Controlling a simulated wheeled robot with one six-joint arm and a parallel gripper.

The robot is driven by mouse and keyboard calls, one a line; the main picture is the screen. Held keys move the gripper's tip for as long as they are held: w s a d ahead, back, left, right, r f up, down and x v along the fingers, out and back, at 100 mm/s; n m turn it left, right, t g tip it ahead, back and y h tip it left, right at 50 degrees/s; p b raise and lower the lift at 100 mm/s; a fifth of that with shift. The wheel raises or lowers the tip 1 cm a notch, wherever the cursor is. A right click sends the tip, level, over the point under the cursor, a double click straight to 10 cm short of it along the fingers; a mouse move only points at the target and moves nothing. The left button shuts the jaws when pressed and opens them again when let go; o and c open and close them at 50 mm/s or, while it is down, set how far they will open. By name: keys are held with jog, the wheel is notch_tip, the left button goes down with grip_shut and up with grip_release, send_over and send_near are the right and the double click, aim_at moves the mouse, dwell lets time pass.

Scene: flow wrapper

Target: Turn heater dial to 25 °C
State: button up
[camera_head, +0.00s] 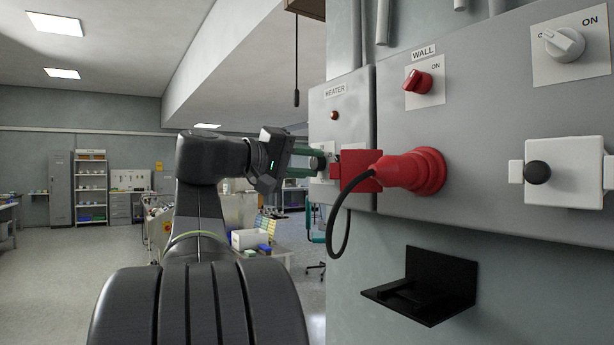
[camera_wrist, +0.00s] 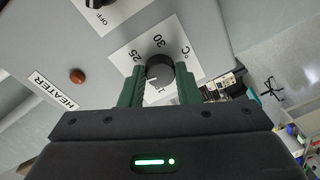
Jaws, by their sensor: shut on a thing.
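The heater dial (camera_wrist: 160,68) is a round dark knob on a white scale plate (camera_wrist: 139,45) in the wrist view. The marks 25, 30 and °C show beyond the knob; a lower number is partly hidden. My gripper (camera_wrist: 160,88) has its two green fingers on either side of the knob, shut on it. A small pale mark shows on the near side of the knob, but I cannot tell for sure which value it points at. In the head view, my gripper (camera_head: 315,162) reaches the dial from the left, below the HEATER label (camera_head: 335,90), and mostly hides it.
A red plug (camera_head: 415,171) with a black cable sticks out right of the dial. A red WALL switch (camera_head: 417,82) and a white ON switch (camera_head: 564,43) are farther right. A black bracket (camera_head: 425,288) juts out below. In the wrist view, a brown lamp (camera_wrist: 77,76) is near HEATER.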

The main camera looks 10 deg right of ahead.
jog(key=m+b, duration=0.2)
jog(key=m, duration=0.1)
jog(key=m+b, duration=0.2)
jog(key=shift+f, duration=0.35)
jog(key=shift+r+m+t+b, duration=0.1)
jog(key=shift+m+t+b, duration=0.3)
jog(key=shift+m+b, duration=1.45)
jog(key=shift+m+p, duration=0.35)
jog(key=shift+m, duration=0.1)
jog(key=o, duration=1)
jog(key=shift+r, duration=0.1)
jog(key=p+v, duration=0.1)
jog(key=v, duration=1.2)
jog(key=shift+a, duration=0.45)
jog(key=shift+d, duration=0.15)
